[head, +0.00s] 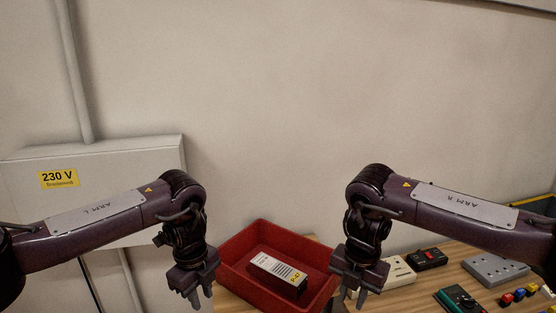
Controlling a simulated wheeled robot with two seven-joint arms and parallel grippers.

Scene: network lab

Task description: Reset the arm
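My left gripper (201,297) hangs fingers down, left of the red tray, with a gap between its fingers and nothing in it. My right gripper (352,298) hangs fingers down over the table's left part, just right of the tray, also with a gap between its fingers and empty. Both arms reach in from the sides and bend down at the wrist. The fingertips are small in the head view.
A red tray (236,284) on the wooden table (440,276) holds a white-and-dark labelled box (276,273). To the right lie a black device (427,259), a grey socket block (495,269), a green meter (458,299) and several coloured plugs (519,295). A 230 V cabinet (120,160) is on the wall.

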